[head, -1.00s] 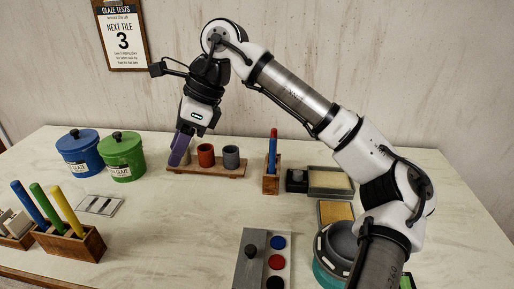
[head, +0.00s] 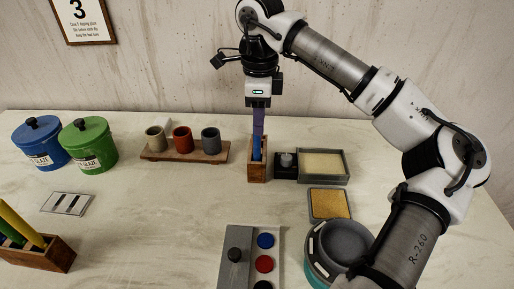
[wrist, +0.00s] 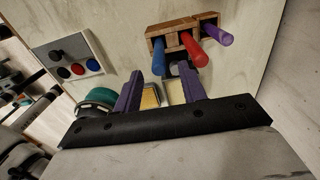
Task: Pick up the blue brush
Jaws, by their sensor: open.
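The blue brush (head: 256,149) stands upright in a small wooden holder (head: 257,174) near the middle of the table. In the wrist view the blue brush (wrist: 159,57) is at the left end of the holder (wrist: 172,38), beside a red one (wrist: 194,49) and a purple one (wrist: 218,39). My gripper (head: 259,127) is above the holder, its purple fingers pointing down and overlapping the brush tops in the head view. In the wrist view my gripper (wrist: 160,73) is open, with nothing clearly held between its fingers.
A dark block with a knob (head: 286,165) and a shallow tray (head: 322,166) stand just right of the holder. A cup rack (head: 185,152) stands to its left. Blue (head: 40,145) and green (head: 89,147) jars are farther left.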

